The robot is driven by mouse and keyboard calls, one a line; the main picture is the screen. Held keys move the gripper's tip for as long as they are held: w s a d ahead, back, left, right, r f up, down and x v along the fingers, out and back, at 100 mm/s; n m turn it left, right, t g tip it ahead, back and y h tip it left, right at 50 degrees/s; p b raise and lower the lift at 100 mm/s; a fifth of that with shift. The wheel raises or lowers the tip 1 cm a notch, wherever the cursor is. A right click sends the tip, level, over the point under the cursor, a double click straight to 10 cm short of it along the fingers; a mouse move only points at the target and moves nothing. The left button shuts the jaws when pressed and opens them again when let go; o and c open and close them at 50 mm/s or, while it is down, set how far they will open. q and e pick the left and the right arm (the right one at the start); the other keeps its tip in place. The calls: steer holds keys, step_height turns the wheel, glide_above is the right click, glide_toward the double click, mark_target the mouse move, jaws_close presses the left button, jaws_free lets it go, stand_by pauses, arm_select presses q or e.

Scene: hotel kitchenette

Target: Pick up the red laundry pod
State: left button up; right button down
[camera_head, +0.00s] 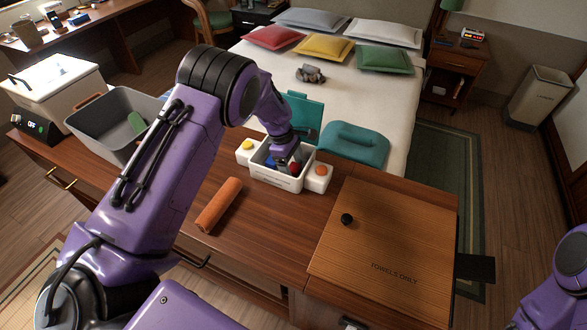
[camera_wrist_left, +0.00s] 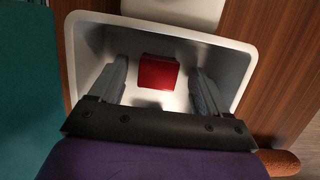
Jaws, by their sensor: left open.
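The red laundry pod (camera_wrist_left: 157,71) lies inside a small white bin (camera_wrist_left: 215,42), near its far wall in the left wrist view. In the head view the pod (camera_head: 294,168) shows as a small red patch beside my gripper. My left gripper (camera_head: 284,161) reaches down into the bin (camera_head: 275,182). Its jaws are open, with one finger on each side of the pod in the wrist view and gaps to it. Whether the fingertips are level with the pod cannot be told. My right gripper is out of view; only part of that arm shows.
A rolled orange towel (camera_head: 219,204) lies in front.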

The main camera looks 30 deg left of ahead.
arm_select(q)
steer(key=shift+w, duration=0.1)
steer(key=c, duration=1.1)
